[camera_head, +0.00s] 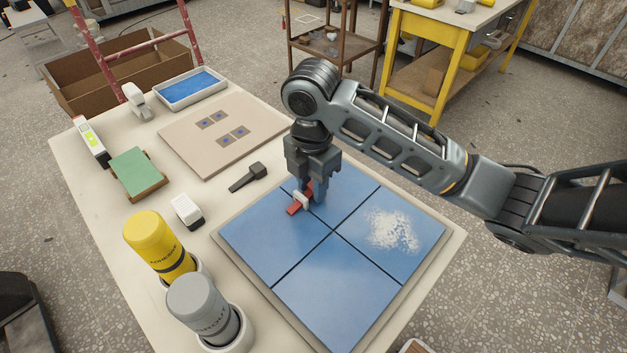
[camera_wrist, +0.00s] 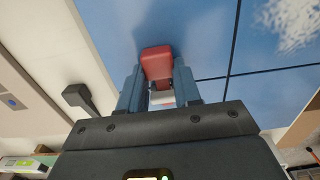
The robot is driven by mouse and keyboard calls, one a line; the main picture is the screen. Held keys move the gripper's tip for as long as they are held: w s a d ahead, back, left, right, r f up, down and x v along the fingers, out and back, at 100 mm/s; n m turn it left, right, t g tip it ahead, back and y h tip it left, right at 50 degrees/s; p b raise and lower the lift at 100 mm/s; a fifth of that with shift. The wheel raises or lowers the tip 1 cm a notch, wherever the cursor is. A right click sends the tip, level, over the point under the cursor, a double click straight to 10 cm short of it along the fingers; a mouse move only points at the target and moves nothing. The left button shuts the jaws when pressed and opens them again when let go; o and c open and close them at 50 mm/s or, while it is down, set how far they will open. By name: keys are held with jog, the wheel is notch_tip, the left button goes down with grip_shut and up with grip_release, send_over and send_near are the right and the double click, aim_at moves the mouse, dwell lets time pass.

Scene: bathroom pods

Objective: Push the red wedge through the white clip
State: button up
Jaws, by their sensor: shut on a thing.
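The red wedge (camera_head: 294,209) is low over the blue tiled panel, near the joint between two far tiles. In the wrist view the wedge (camera_wrist: 157,63) lies between the two fingers. The white clip (camera_head: 301,201) is at the wedge, close under the fingers; in the wrist view a small pale part of it (camera_wrist: 162,98) shows behind the wedge. My gripper (camera_head: 305,189) points down and is shut on the red wedge. The fingers hide part of the wedge and clip, so I cannot tell how far the wedge is through.
The blue tiled panel (camera_head: 322,304) has a white powdery patch (camera_head: 393,231) on its right tile. A dark trowel-like tool (camera_head: 248,177), white block (camera_head: 187,211), green pad (camera_head: 135,171), yellow bottle (camera_head: 155,242) and grey bottle (camera_head: 200,306) stand left. The front tiles are clear.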

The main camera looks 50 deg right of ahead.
aim_at(308, 194)
jog(key=shift+a, duration=0.6)
jog(key=o, duration=1.4)
jog(key=shift+r, duration=0.1)
jog(key=shift+r+p, duration=2.35)
jog(key=shift+r, duration=0.6)
